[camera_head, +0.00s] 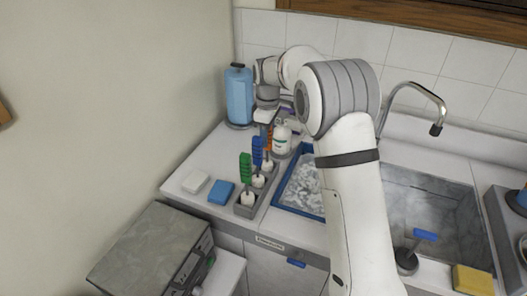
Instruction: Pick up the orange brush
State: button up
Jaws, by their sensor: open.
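The orange brush (269,140) stands upright at the far end of a row in a grey holder (243,210). Only part of its orange handle shows behind the blue brush. The blue brush (257,152) stands in the middle of the row and the green brush (246,170) at the near end. My gripper (267,115) is open and points down, just above or around the top of the orange handle. I cannot tell whether the fingers touch it.
A blue dispenser (239,95) stands left of the gripper and a white bottle (282,138) close to its right. A blue-rimmed tub (283,206) with suds lies right of the holder. A white block (195,182) and blue sponge (221,192) lie left. The counter's left part is clear.

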jog(key=shift+c, duration=0.3)
jog(key=c, duration=0.9)
grip_shut()
